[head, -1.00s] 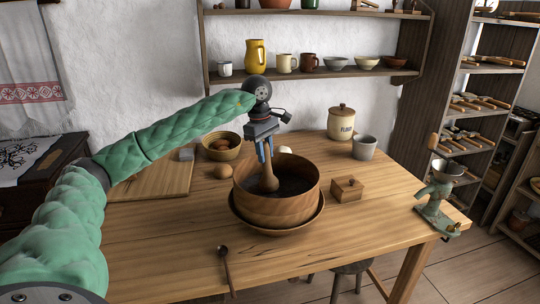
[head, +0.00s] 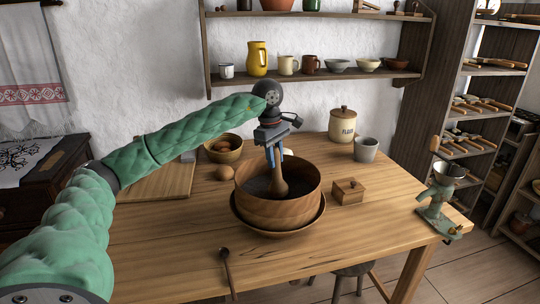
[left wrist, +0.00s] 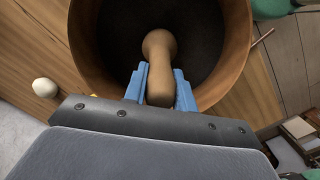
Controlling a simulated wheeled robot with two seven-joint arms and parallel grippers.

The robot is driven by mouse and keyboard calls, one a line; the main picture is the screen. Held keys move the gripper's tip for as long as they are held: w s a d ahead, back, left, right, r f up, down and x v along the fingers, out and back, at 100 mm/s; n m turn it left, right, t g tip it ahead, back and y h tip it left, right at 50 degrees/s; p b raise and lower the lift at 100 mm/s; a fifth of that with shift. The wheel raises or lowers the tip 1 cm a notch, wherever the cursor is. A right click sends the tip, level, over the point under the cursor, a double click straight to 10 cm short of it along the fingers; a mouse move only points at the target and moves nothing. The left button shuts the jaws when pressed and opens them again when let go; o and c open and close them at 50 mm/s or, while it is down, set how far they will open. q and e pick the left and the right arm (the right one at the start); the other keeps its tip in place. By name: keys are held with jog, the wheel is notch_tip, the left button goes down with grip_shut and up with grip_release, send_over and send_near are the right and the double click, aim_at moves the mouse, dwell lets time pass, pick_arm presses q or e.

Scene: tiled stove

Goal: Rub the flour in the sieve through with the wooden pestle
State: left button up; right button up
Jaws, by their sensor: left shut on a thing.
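The wooden sieve (head: 278,208) is a round wooden hoop with a dark bottom, standing over a wide wooden bowl (head: 277,231) on the table. My left gripper (head: 276,157) is shut on the wooden pestle (head: 279,187) and holds it roughly upright inside the hoop. In the left wrist view the pestle (left wrist: 159,60) sits between the blue fingers (left wrist: 160,88), its rounded end over the dark sieve bottom. I cannot tell whether it touches the bottom. No white flour stands out on the dark mesh. My right gripper is not in view.
On the table are a flour jar (head: 342,125), a grey cup (head: 366,149), a small wooden box (head: 348,191), a bowl of eggs (head: 223,148), a wooden spoon (head: 228,272) and a clamped green grinder (head: 437,197). The table front is mostly clear.

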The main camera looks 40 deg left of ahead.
pick_arm(q)
jog(key=shift+d+f, duration=0.1)
jog(key=shift+d, duration=1.35)
jog(key=shift+a, duration=0.7)
jog(key=shift+a+b, duration=0.75)
jog(key=shift+a, duration=2.1)
jog(key=shift+d+p, duration=0.3)
jog(key=shift+d, duration=3.25)
notch_tip(320, 180, up, 12)
jog(key=p, duration=0.5)
jog(key=shift+p, duration=0.4)
